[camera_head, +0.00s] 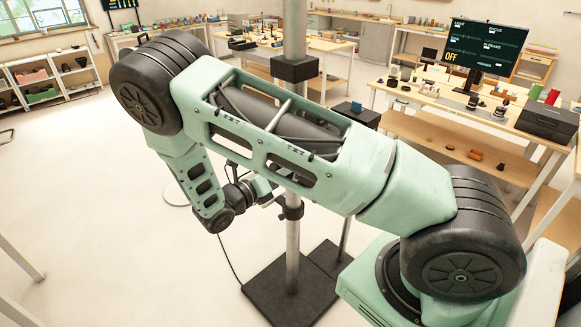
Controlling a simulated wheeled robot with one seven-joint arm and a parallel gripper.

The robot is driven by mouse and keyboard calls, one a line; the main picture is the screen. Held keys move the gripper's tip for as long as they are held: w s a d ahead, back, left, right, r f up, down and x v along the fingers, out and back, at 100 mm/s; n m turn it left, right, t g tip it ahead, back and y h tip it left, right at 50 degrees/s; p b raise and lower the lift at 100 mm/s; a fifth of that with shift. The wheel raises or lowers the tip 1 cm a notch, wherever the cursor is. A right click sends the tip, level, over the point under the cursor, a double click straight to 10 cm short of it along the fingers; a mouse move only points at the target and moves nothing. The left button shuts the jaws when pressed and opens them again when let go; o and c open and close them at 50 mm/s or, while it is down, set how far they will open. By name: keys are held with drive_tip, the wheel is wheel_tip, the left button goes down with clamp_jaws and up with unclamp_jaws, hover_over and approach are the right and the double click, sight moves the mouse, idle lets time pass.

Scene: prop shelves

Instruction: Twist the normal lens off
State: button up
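My mint-green arm fills the middle of the view and folds down at its left. Its wrist end (238,194) is low, just left of a grey upright pole (292,240). My gripper's fingers cannot be made out, as my own arm hides that area. I cannot pick out the normal lens for certain. Several small dark round pieces (392,82), perhaps lenses, stand on the workbench (425,99) at the right. They are well apart from my wrist.
The pole stands on a black base plate (290,283); a clamp (290,208) sits on it. A monitor (484,48) showing "OFF" and a black box (548,122) are on the right bench. Shelves (58,80) stand far left. The left floor is mostly clear.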

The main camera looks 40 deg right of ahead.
drive_tip(key=shift+a, duration=0.15)
drive_tip(key=shift+a, duration=1.15)
drive_tip(key=shift+a, duration=0.1)
drive_tip(key=a, duration=0.3)
drive_tip(key=shift+s+a, duration=0.1)
drive_tip(key=shift+a, duration=0.3)
idle(0.4)
drive_tip(key=a+m+b, duration=0.1)
drive_tip(key=m+b, duration=0.2)
drive_tip(key=m, duration=0.3)
drive_tip(key=a+m+b, duration=0.1)
drive_tip(key=m+b, duration=0.1)
drive_tip(key=m, duration=0.4)
drive_tip(key=a+m+b, duration=0.2)
drive_tip(key=m+b, duration=0.1)
drive_tip(key=m, duration=0.3)
drive_tip(key=shift+s+b, duration=0.1)
drive_tip(key=shift+b, duration=0.2)
